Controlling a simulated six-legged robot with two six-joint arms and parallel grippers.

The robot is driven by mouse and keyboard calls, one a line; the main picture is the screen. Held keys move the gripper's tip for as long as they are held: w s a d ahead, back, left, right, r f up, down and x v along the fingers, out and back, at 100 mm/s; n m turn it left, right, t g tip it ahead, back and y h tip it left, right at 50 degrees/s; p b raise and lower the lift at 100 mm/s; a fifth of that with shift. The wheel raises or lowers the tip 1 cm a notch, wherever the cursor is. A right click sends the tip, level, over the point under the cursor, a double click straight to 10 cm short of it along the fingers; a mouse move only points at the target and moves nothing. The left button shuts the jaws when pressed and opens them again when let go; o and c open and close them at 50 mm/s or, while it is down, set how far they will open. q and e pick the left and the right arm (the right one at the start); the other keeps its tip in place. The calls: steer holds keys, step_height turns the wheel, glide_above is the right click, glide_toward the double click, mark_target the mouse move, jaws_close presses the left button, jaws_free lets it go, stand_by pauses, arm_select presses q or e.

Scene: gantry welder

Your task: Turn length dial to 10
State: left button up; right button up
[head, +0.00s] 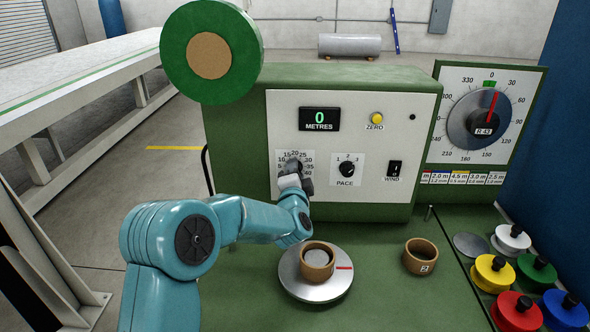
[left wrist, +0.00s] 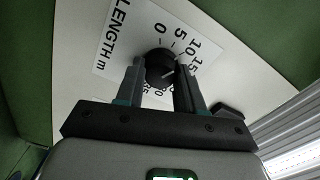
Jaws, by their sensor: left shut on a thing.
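The length dial (left wrist: 160,66) is a round black knob on a white scale plate marked "LENGTH m". The left wrist view shows the numbers 0, 5, 10 and 15 around its far side. A short pale mark shows on the knob, on its right side; I cannot tell exactly which number it points at. My left gripper (left wrist: 160,88) is shut on the knob, with one finger on each side. In the head view the gripper (head: 294,177) covers the lower part of the dial (head: 295,165). My right gripper is not in view.
The panel also has a display (head: 319,119) reading 0 METRES, a yellow ZERO button (head: 376,118), a PACE knob (head: 346,169) and a WIND switch (head: 394,170). Below are a metal disc (head: 310,288) with a brown ring, and several coloured spools at the right.

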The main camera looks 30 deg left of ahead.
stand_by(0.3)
arm_select(q)
steer(key=o, duration=1)
steer(key=shift+o, duration=0.2)
steer(key=b+v, duration=0.3)
steer(key=v, duration=1.3)
steer(key=shift+s+b, duration=0.2)
steer(key=shift+b, duration=0.1)
steer(key=shift+r, duration=0.1)
